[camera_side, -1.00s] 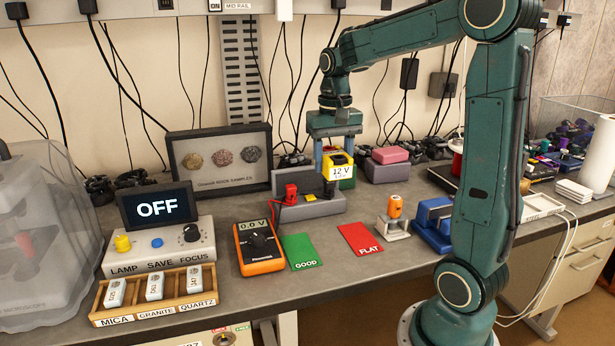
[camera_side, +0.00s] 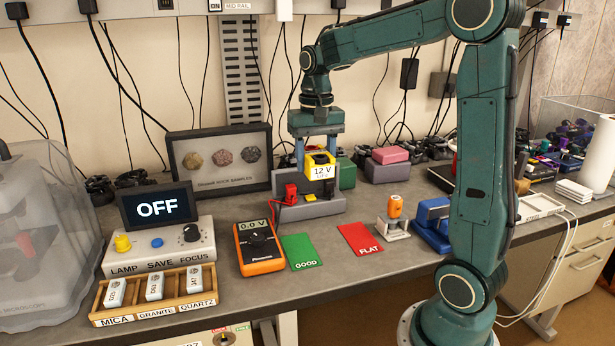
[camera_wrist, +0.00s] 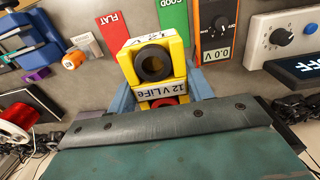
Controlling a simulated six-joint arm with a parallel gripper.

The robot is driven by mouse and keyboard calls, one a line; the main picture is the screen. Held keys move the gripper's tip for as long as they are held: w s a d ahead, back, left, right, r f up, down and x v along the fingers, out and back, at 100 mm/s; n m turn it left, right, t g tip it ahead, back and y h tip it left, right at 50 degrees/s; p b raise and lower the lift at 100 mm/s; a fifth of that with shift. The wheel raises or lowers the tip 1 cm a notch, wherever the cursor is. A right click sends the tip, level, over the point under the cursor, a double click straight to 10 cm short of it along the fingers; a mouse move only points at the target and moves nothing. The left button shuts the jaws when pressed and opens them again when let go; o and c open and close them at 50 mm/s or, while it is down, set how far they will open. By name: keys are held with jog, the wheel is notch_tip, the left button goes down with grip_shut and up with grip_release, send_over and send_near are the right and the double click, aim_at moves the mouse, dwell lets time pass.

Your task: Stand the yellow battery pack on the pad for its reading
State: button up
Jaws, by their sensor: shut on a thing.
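My gripper (camera_side: 316,156) is shut on the yellow battery pack (camera_side: 321,172), which has a white 12 V label and is held upright between the blue-grey fingers. In the side view the pack appears over the right part of the grey tester stand (camera_side: 290,212), near its small yellow patch (camera_side: 310,197) and right of its red clamp (camera_side: 291,193). I cannot tell whether its bottom touches the stand. The pack fills the middle of the wrist view (camera_wrist: 177,57). The orange meter (camera_side: 260,252) reads 0.0 V.
A green GOOD card (camera_side: 300,251) and a red FLAT card (camera_side: 360,238) lie in front of the stand. Green and pink packs (camera_side: 387,168) sit behind.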

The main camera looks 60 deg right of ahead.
jog(key=w+a, duration=0.3)
send_over(299, 247)
notch_tip(299, 247, down, 15)
jog(key=shift+a+f, duration=0.1)
jog(key=shift+f, duration=0.1)
dwell(0.5)
jog(key=shift+f, duration=0.1)
jog(key=shift+f, duration=2.05)
jog(key=o, duration=0.8)
jog(key=shift+f, duration=0.15)
jog(key=shift+c, duration=0.2)
jog(key=shift+o, duration=0.8)
